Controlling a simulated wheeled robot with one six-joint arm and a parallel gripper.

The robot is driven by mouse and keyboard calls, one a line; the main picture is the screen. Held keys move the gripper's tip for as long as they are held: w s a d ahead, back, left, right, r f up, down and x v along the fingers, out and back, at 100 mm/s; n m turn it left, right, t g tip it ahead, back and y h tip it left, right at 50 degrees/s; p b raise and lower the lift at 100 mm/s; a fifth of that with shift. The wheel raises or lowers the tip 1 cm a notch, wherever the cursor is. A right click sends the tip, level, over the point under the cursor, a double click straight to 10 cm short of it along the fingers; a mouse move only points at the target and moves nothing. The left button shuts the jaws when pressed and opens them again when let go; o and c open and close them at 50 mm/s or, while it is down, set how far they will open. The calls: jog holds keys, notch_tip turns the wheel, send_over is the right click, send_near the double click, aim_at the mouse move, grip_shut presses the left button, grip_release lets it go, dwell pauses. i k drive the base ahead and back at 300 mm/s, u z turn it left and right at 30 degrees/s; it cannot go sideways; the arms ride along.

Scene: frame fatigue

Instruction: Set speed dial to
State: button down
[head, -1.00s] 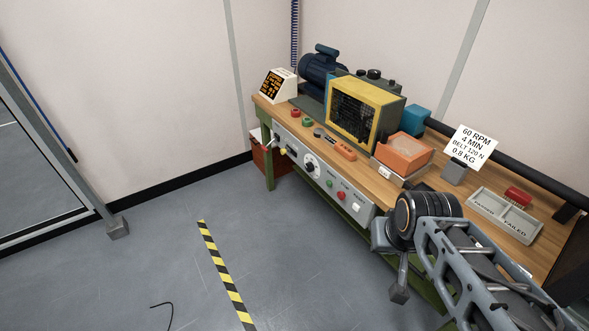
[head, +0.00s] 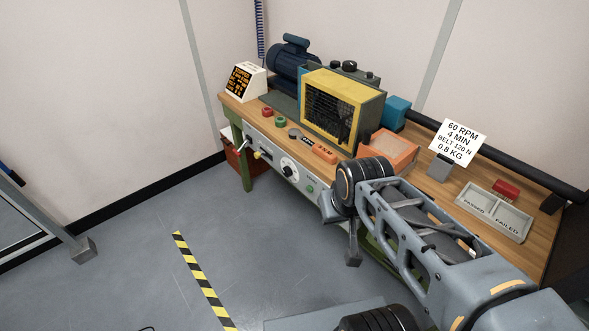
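The speed dial seems to be the round black-and-white dial (head: 288,169) on the grey front panel under the bench top. Its markings are too small to read. A white card (head: 459,142) on the bench reads 60 RPM, 4 MIN, BELT 120 N, 0.8 KG. My gripper (head: 353,256) hangs in front of the bench, right of and lower than the dial and apart from it. Its fingers are too small and too much hidden by my arm to tell open from shut. My arm hides the right part of the panel.
A yellow-framed guard (head: 339,106) and a blue motor (head: 294,63) stand on the bench. A display box (head: 246,80) is at its left end. An orange tray (head: 388,151) and a PASSED/FAILED tray (head: 494,214) are to the right.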

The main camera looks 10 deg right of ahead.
aim_at(286, 171)
jog(key=k, duration=0.6)
jog(key=u, duration=0.5)
jog(key=i, duration=1)
jog(key=u, duration=0.85)
jog(key=i, duration=0.25)
jog(key=u, duration=0.25)
